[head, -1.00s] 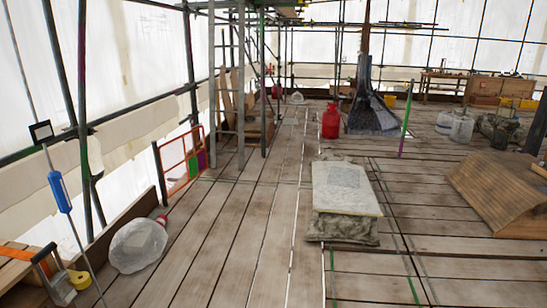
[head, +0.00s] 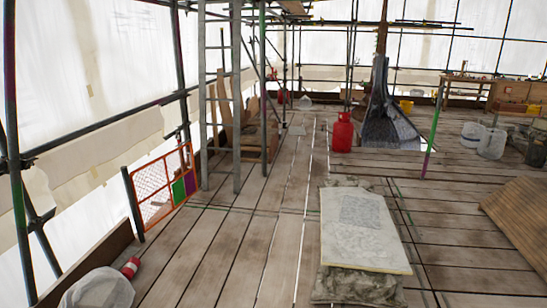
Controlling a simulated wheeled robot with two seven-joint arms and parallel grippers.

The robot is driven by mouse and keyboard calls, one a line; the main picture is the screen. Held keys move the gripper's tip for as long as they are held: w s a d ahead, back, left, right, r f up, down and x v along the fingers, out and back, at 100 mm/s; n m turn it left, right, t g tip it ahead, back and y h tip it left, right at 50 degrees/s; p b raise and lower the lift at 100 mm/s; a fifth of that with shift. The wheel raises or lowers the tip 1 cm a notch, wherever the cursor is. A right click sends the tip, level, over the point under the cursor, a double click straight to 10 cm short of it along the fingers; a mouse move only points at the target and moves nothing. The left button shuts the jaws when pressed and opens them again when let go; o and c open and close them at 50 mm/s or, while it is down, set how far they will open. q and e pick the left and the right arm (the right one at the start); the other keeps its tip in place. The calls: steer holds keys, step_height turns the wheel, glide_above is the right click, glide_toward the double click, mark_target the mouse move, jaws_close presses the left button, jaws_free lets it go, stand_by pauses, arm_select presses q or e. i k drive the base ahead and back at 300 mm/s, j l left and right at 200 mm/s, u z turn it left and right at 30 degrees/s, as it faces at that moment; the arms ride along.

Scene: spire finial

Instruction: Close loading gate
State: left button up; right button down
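The loading gate (head: 152,193) is an orange-framed mesh panel at the left edge of the deck, with a green and a purple panel at its right end. It stands upright next to a dark post (head: 133,204) on its left. I cannot tell from here whether it is latched or how far it is swung. Neither of my grippers shows in the head view.
A stone slab on a rough block (head: 363,231) stands ahead on the right. A clear bag (head: 98,290) and a red-and-white object (head: 131,267) lie at the lower left. A red gas bottle (head: 343,132) stands farther back. Planks between the gate and slab are clear.

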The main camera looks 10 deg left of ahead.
mark_target(178, 188)
steer(key=i+j+u, duration=0.2)
steer(key=i+u, duration=0.2)
steer(key=i, duration=0.25)
steer(key=i+u, duration=0.35)
steer(key=i, duration=0.35)
steer(key=i+l+u, duration=0.25)
steer(key=i+u, duration=0.15)
steer(key=i, duration=0.25)
steer(key=i+z, duration=0.15)
steer(key=i, duration=0.95)
steer(key=i+j+z, duration=0.15)
steer(key=i, duration=1)
steer(key=i+j, duration=0.25)
steer(key=i+j+u, duration=0.1)
steer(key=i, duration=0.35)
steer(key=i+j+u, duration=0.1)
steer(key=i+j, duration=0.25)
steer(key=i+l, duration=0.05)
